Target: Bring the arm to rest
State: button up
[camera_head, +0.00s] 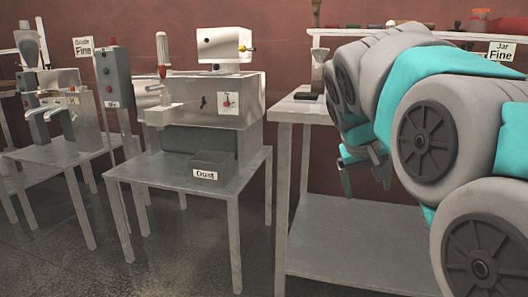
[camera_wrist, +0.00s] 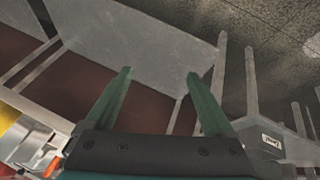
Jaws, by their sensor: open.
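My gripper (camera_head: 362,180) hangs below my folded grey and teal arm at the right of the head view, in front of the right-hand table. In the wrist view my gripper (camera_wrist: 160,105) shows two green fingers spread wide apart, with nothing between them. The fingers are open and empty. My arm covers much of the right-hand table and part of the shelf behind it.
The right-hand metal table (camera_head: 290,115) has a lower shelf (camera_head: 340,235). A middle table (camera_head: 130,180) carries a machine (camera_head: 240,110) and a bin labelled "Dust" (camera_head: 212,165). A shelf sign reads "Jar Fine" (camera_head: 501,51). Open floor (camera_head: 160,265) lies in front.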

jog(key=s+a+f+g+y, duration=0.1)
jog(key=s+a+f+g, duration=0.1)
jog(key=s+f, duration=0.5)
jog(key=s+a+f+g+y+p, duration=0.1)
jog(key=s+f, duration=0.6)
jog(key=s, duration=0.7)
jog(key=s+a+f+g+y, duration=0.2)
jog(key=s+f, duration=0.5)
jog(key=s, duration=0.4)
jog(key=shift+a+f+n+g+p, duration=0.35)
jog(key=shift+a+g, duration=0.15)
jog(key=shift+a, duration=0.3)
